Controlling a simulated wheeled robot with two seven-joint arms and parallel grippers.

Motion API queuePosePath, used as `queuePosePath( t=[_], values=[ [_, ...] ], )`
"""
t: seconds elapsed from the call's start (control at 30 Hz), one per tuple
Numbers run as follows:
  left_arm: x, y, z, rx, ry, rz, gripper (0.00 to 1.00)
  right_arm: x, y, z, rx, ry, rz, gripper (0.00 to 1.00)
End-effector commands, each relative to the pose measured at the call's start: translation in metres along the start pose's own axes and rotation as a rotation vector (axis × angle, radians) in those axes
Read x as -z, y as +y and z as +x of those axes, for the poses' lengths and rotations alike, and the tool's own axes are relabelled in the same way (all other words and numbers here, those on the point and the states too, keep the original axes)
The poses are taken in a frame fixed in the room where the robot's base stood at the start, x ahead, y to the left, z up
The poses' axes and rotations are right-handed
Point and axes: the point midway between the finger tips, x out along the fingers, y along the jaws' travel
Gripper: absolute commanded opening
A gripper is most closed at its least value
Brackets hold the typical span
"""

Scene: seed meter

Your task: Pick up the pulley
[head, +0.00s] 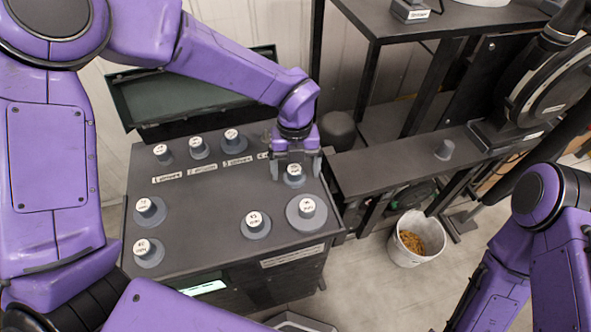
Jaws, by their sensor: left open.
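Several grey pulleys with white-labelled tops stand on the dark cabinet top (200,235). My left gripper (295,172) points down over the cabinet's back right part, open, with one finger on each side of a small pulley (293,179). I cannot tell whether the fingers touch it. A larger, wide-flanged pulley (306,214) stands just in front of it. Other pulleys stand at front middle (255,225), left (150,211), front left (148,252) and along the back (233,141). Part of my right arm shows at the lower right; its gripper is out of view.
Small labels (202,169) lie in a row behind the middle. A white bucket (402,252) with grain stands on the floor. The cabinet top's middle is clear.

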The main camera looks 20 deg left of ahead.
Motion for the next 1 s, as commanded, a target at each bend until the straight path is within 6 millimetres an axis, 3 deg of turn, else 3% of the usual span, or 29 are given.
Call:
queuePosePath(
  t=[0.27,0.4,0.47,0.77,0.87,1.0],
  values=[
    [0.000,0.000,0.006,0.001,0.000,-0.001,0.88,0.000,0.000,-0.001,0.000,-0.001,0.000,0.43],
    [0.000,0.000,0.006,0.001,0.000,0.000,0.42,0.000,0.000,-0.001,0.000,-0.001,0.000,0.43],
    [0.000,0.000,0.006,0.001,0.000,0.000,0.26,0.000,0.000,-0.001,0.000,-0.001,0.000,0.43],
    [0.000,0.000,0.005,0.001,0.000,0.000,0.26,0.000,0.000,0.000,0.000,-0.001,0.000,0.43],
    [0.001,0.000,-0.003,0.002,-0.001,0.000,0.26,-0.001,0.000,0.001,0.000,-0.001,0.000,0.43],
    [0.003,0.001,-0.028,0.006,-0.004,-0.002,0.26,-0.002,0.000,0.003,0.000,-0.001,0.000,0.43]
  ],
)
